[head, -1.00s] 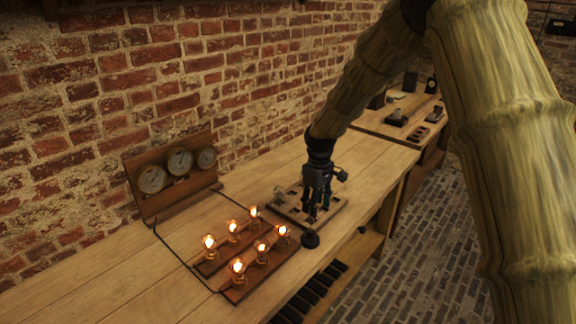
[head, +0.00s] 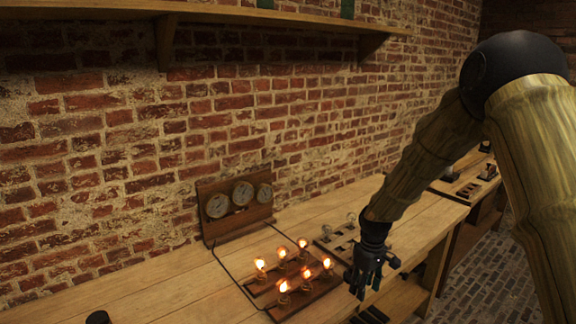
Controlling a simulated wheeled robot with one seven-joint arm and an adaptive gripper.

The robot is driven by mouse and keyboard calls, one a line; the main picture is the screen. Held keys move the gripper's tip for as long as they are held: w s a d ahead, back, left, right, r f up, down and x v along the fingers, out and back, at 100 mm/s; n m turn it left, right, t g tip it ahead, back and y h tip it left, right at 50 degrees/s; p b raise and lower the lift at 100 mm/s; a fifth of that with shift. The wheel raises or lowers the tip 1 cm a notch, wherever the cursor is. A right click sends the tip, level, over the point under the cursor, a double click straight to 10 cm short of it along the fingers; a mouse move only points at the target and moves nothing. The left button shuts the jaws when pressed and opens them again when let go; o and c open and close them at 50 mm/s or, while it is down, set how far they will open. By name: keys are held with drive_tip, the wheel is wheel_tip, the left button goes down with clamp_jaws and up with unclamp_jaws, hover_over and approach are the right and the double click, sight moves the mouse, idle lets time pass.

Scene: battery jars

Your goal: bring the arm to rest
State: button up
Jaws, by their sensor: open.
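My gripper (head: 366,283) hangs at the lower end of my arm, over the front edge of the wooden bench, just right of the lit bulbs. Its fingers are spread and I see nothing between them.
Several lit bulbs stand on wooden strips (head: 300,306) on the bench (head: 160,301). A panel with three gauges (head: 238,228) stands against the brick wall. A second table (head: 452,190) is at the right, behind my arm. A shelf (head: 210,12) runs above.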

drive_tip(key=s+a+f+m, duration=0.1)
drive_tip(key=s+f+m, duration=0.1)
drive_tip(key=s+f, duration=1.2)
drive_tip(key=s+f+m, duration=0.3)
drive_tip(key=s+f, duration=1)
drive_tip(key=s, duration=0.5)
drive_tip(key=s+d+f+m, duration=0.1)
drive_tip(key=s+m, duration=0.1)
drive_tip(key=s, duration=1.3)
drive_tip(key=shift+d+f+m, duration=0.15)
drive_tip(key=shift+d+m, duration=0.05)
drive_tip(key=shift+m, duration=0.1)
